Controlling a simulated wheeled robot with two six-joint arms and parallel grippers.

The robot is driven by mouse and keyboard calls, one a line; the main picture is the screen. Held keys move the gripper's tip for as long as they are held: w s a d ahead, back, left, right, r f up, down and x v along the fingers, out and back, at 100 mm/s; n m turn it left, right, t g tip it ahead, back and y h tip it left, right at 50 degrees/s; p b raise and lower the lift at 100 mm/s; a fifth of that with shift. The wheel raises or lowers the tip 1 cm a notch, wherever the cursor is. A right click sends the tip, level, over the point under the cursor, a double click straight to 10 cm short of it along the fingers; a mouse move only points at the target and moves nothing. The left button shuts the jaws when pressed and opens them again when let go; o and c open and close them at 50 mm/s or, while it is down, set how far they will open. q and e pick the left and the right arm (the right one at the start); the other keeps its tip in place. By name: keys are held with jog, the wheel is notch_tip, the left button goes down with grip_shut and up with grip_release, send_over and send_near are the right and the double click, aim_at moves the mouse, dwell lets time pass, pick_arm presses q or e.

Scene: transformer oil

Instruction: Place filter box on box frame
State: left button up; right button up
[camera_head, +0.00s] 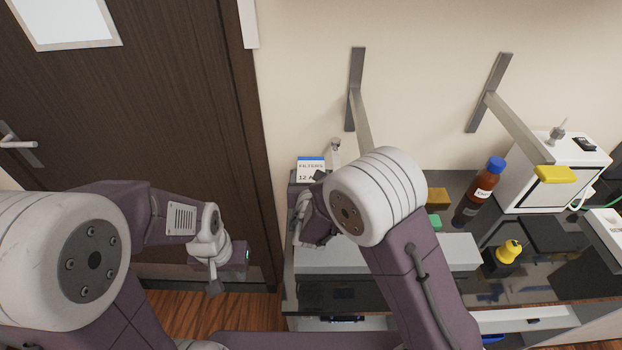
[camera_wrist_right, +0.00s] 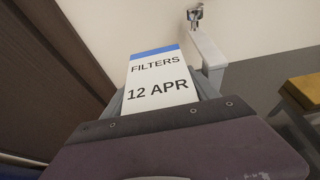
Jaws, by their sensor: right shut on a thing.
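The filter box (camera_head: 311,170) is white with a blue top stripe. In the right wrist view the filter box (camera_wrist_right: 157,80) reads "FILTERS 12 APR". My right gripper (camera_wrist_right: 160,94) is shut on it, with a finger at each side. In the head view it is over the back left end of the dark counter, mostly hidden by my arm; I cannot tell whether the box touches anything below. I cannot clearly pick out the box frame. My left gripper (camera_head: 214,284) hangs away from the counter, in front of the door; its jaw opening is unclear.
Two wall brackets (camera_head: 357,88) (camera_head: 490,95) reach out over the dark counter (camera_head: 345,292). A brown bottle (camera_head: 485,185) with a blue cap, a yellow-topped item (camera_head: 510,252) and a white machine (camera_head: 570,172) stand at right. An ochre block (camera_head: 437,198) is near my right arm.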

jog(key=shift+f, duration=0.45)
jog(key=shift+f, duration=0.15)
jog(key=o, duration=1.5)
jog(key=shift+o, duration=0.2)
